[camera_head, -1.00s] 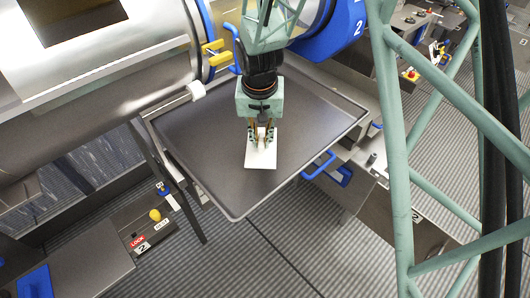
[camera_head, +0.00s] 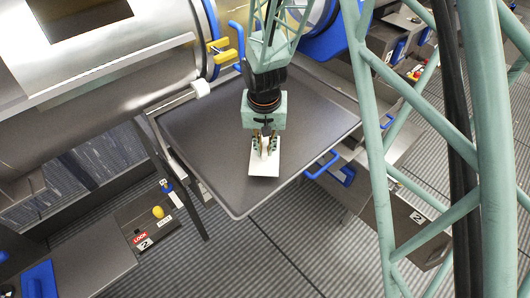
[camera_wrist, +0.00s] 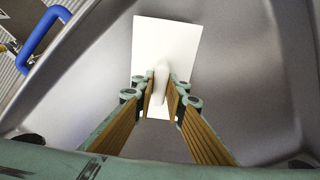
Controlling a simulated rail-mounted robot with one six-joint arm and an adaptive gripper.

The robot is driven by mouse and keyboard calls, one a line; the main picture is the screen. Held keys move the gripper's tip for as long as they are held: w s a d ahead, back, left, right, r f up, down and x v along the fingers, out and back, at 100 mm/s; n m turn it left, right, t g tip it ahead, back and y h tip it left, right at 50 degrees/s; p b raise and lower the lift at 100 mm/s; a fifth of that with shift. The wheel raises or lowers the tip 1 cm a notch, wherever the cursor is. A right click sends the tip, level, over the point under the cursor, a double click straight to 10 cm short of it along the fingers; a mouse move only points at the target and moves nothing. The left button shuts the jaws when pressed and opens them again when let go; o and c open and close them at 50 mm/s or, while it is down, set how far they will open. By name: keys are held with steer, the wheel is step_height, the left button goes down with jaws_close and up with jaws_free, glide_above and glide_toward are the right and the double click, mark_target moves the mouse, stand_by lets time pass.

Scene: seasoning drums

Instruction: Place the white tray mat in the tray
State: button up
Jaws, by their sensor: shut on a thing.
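The white tray mat (camera_head: 264,168) is a small flat white piece with a raised grip in its middle. My gripper (camera_head: 265,148) is shut on this grip, from above. In the wrist view the mat (camera_wrist: 168,45) lies beyond my gripper (camera_wrist: 161,92), with the raised grip between the two fingers. The tray (camera_head: 205,135) is a wide grey metal tray with a raised rim. The mat is over the tray's front part, near its front corner. I cannot tell whether the mat touches the tray floor.
A large steel drum (camera_head: 130,60) stands at the upper left, with yellow and blue handles beside it. A blue handle (camera_head: 322,165) sticks out at the tray's right side. A control box (camera_head: 150,222) with a yellow knob is at the lower left. Most of the tray floor is bare.

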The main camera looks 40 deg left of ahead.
mark_target(265, 152)
steer(key=shift+f, duration=1.25)
steer(key=shift+f, duration=0.2)
steer(key=o, duration=0.9)
steer(key=shift+r, duration=0.2)
steer(key=shift+s+d+r, duration=0.2)
steer(key=shift+s+r, duration=0.05)
steer(key=shift+r, duration=1.75)
steer(key=shift+s+d+r, duration=0.2)
steer(key=shift+s+r, duration=0.05)
steer(key=shift+r, duration=1.7)
steer(key=shift+s+d+r, duration=0.2)
steer(key=shift+s+r, duration=0.05)
steer(key=shift+r, duration=1.75)
